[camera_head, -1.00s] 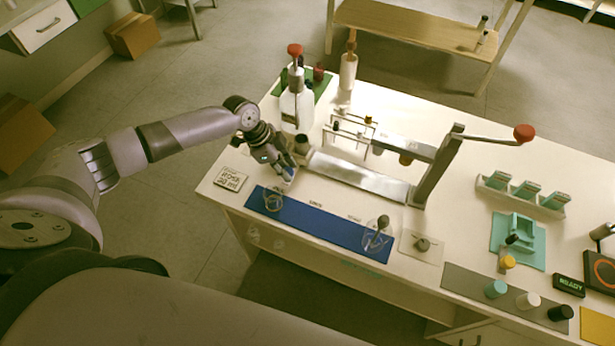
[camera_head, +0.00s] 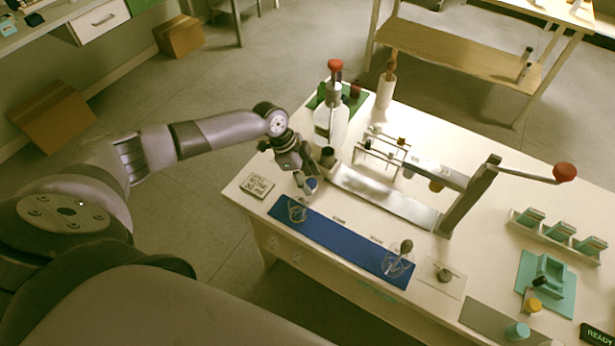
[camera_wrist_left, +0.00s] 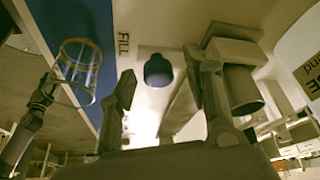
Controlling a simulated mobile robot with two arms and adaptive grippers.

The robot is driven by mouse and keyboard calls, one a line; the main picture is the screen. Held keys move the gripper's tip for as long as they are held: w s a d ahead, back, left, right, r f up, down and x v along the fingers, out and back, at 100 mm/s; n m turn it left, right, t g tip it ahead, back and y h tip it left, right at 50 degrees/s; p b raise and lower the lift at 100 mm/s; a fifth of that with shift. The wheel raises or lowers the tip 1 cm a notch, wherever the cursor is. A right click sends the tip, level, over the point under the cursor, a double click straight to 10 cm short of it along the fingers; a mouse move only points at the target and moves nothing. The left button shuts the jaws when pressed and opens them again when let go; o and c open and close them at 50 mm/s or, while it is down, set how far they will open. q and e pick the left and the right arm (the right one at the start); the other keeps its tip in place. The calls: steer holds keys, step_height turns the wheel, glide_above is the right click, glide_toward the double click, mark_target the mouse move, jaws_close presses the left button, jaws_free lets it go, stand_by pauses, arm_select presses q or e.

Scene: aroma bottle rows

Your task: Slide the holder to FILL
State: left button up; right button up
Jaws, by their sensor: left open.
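My left gripper (camera_head: 305,181) is low over the left part of the white table, beside the left end of the metal rail (camera_head: 385,197). Its fingers are apart. A small blue-topped piece (camera_head: 311,185) is at the fingertips; in the left wrist view this dark blue piece (camera_wrist_left: 158,70) shows in the gap between the two fingers (camera_wrist_left: 160,92), with no clear contact. I cannot tell for sure whether it sits in the holder. The word FILL (camera_wrist_left: 124,45) is printed on the table beside the blue mat (camera_head: 340,244). My right gripper is out of view.
A clear glass (camera_head: 297,209) stands on the mat's left end, close to my gripper. A dark cylinder (camera_head: 328,157) and a pump bottle (camera_head: 331,122) stand behind the gripper. A lever press (camera_head: 468,197) rises at the rail's right end. A small sign (camera_head: 257,185) lies left.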

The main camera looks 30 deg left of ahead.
arm_select(q)
steer(key=v, duration=1.2)
